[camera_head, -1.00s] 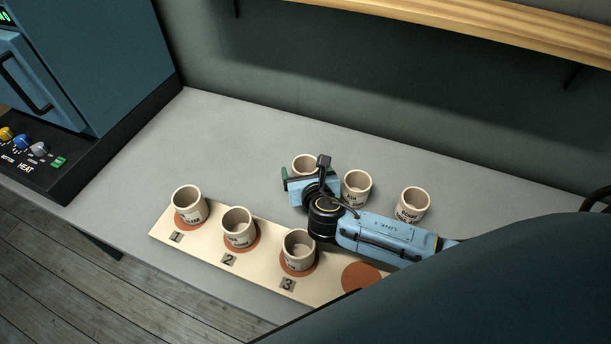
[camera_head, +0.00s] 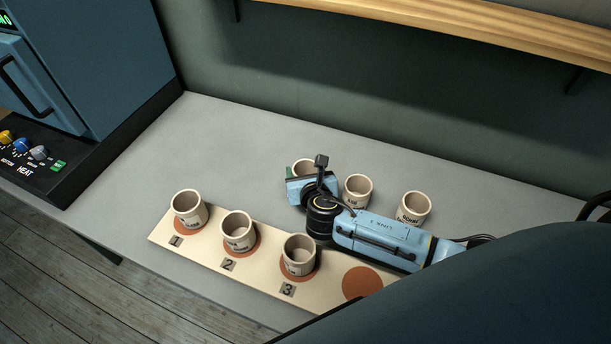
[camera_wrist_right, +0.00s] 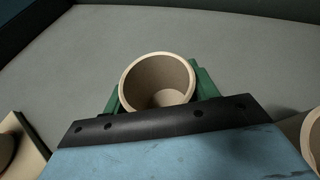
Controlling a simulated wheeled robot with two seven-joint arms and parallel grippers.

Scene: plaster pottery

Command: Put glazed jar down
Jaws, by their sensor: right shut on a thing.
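A beige jar (camera_wrist_right: 158,80) sits upright between the green fingers of my right gripper (camera_wrist_right: 157,90) in the right wrist view. The fingers are shut on it from both sides. In the head view the same jar (camera_head: 301,165) shows only its rim and upper part behind my right gripper (camera_head: 297,178). The rest is hidden, so I cannot tell whether its base touches the grey counter (camera_head: 230,140). My left gripper is not in view.
Two more jars stand right of the held one, a near jar (camera_head: 357,190) and a farther jar (camera_head: 413,208). In front, a cream board (camera_head: 200,250) holds several jars on brown discs; one disc (camera_head: 362,283) is bare. The counter left of my gripper is clear.

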